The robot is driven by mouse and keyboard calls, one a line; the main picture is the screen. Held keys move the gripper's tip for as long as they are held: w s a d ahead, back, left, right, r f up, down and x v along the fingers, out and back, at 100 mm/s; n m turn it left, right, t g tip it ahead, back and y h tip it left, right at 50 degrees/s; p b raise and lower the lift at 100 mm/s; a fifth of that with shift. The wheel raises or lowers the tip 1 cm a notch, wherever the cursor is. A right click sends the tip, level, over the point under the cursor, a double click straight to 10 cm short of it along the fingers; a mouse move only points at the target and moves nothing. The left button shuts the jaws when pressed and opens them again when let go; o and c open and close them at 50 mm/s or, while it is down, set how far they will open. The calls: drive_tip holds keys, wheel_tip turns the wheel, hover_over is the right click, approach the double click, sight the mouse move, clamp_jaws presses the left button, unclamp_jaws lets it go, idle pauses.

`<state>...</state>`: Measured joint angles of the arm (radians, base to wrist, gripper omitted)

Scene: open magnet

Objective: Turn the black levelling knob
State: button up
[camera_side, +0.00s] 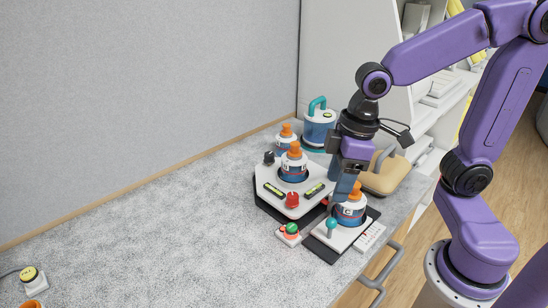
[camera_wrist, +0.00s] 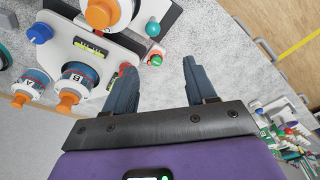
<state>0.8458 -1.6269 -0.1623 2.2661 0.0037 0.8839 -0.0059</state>
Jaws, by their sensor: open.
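The black levelling knob (camera_side: 269,158) sits at the back left corner of a white, black-edged platform (camera_side: 265,197) in the side view. I cannot make it out in the wrist view. A red knob (camera_side: 292,200) is at the platform's front corner, and a blue knob (camera_wrist: 40,33) shows on it in the wrist view. My gripper (camera_side: 341,200) is to the right of the platform, near the orange-capped bottle on a smaller stand, well apart from the black knob. In the wrist view my gripper (camera_wrist: 158,66) has its fingers apart with nothing between them.
A teal-ball lever (camera_side: 331,223) and a red-green button (camera_side: 291,229) are at the front. A teal-handled container (camera_side: 319,128) stands behind.

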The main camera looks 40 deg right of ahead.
drive_tip(key=w+d+r+m+t, duration=0.1)
drive_tip(key=w+m, duration=0.1)
drive_tip(key=w, duration=0.4)
drive_tip(key=w+d+r+m+t, duration=0.1)
drive_tip(key=w+d+r+m, duration=0.1)
drive_tip(key=w, duration=0.4)
drive_tip(key=m+t, duration=0.1)
drive_tip(key=m, duration=0.2)
approach(270, 154)
drive_tip(key=x, duration=0.8)
drive_tip(key=shift+w+a+f, duration=0.1)
drive_tip(key=shift+w+f, duration=0.05)
drive_tip(key=shift+f, duration=0.2)
clamp_jaws()
